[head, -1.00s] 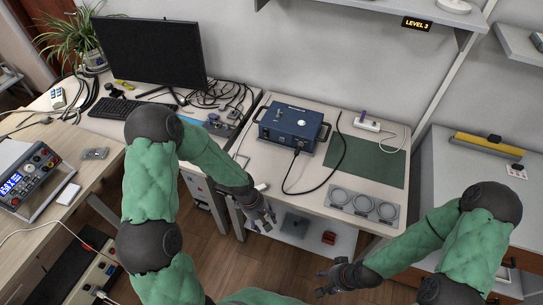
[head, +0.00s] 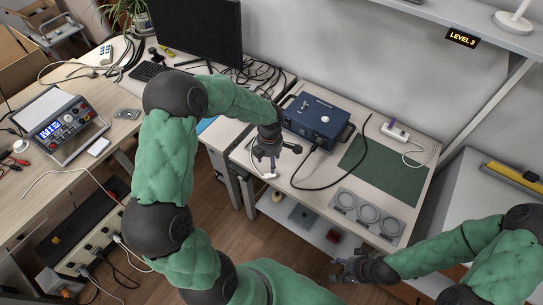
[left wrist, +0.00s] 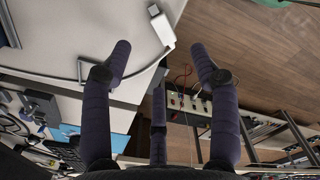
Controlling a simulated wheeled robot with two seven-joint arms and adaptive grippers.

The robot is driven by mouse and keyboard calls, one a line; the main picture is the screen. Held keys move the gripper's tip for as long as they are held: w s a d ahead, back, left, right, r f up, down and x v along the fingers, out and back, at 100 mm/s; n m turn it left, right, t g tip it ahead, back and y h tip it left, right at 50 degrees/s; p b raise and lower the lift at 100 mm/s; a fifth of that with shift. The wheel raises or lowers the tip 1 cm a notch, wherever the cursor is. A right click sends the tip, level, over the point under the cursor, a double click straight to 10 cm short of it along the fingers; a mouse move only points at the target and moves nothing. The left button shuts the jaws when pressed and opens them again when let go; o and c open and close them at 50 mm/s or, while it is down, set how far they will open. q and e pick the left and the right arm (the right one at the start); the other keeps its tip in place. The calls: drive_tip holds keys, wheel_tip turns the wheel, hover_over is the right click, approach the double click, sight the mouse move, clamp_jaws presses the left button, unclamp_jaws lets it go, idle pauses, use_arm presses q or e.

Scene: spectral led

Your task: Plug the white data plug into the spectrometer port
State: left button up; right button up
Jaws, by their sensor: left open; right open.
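A white plug-like piece (head: 268,176) lies at the left front edge of the middle table. It also shows near the top of the left wrist view (left wrist: 161,27), just beyond the fingertips. My left gripper (head: 278,160) is open and empty, with dark fingers, close above that table edge beside the white piece and apart from it. Its spread fingers also show in the left wrist view (left wrist: 160,62). The blue instrument box (head: 316,118), which looks like the spectrometer, stands behind it. I cannot make out a free port. My right gripper (head: 352,266) is open and empty at the lower right.
A black cable (head: 334,184) loops from the blue box across the table. A monitor (head: 200,30) and cables crowd the back left.

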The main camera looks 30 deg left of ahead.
sight(270, 174)
use_arm(q)
wheel_tip(270, 174, down, 8)
drive_tip(key=shift+f+b, duration=0.1)
drive_tip(key=shift+b, duration=0.7)
clamp_jaws()
drive_tip(key=shift+r+p, duration=0.4)
drive_tip(key=shift+r, duration=1.4)
